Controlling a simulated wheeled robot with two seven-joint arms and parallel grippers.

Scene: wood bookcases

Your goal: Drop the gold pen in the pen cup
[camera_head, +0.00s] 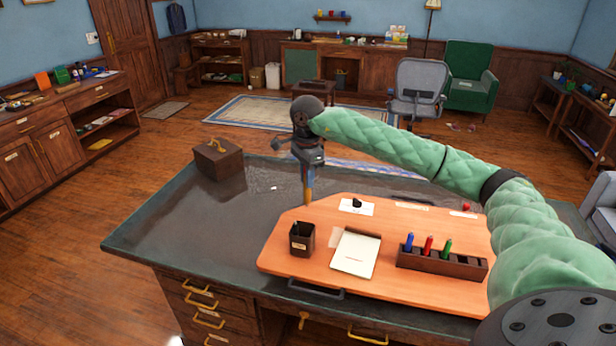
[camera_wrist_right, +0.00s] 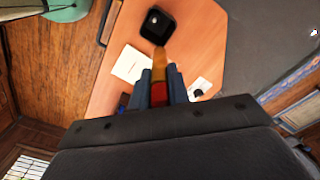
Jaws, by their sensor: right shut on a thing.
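The pen cup (camera_head: 302,243) is a dark square cup with a small label, standing upright on the left part of the orange desk board. It also shows in the right wrist view (camera_wrist_right: 157,27), seen from above, beyond the fingertips. My right gripper (camera_head: 308,176) points down above the board's back left edge and is shut on the gold pen (camera_head: 308,197). In the right wrist view the pen (camera_wrist_right: 173,76) sticks out between my right gripper's fingers (camera_wrist_right: 161,91) toward the cup. The pen is apart from the cup in the head view. My left gripper is not in view.
The orange board (camera_head: 400,290) also bears a notepad (camera_head: 356,254) right of the cup, and a dark rack (camera_head: 442,262) with blue, red and green pens. A brown box (camera_head: 218,160) stands at the desk's back left. The desk's left part is mostly clear.

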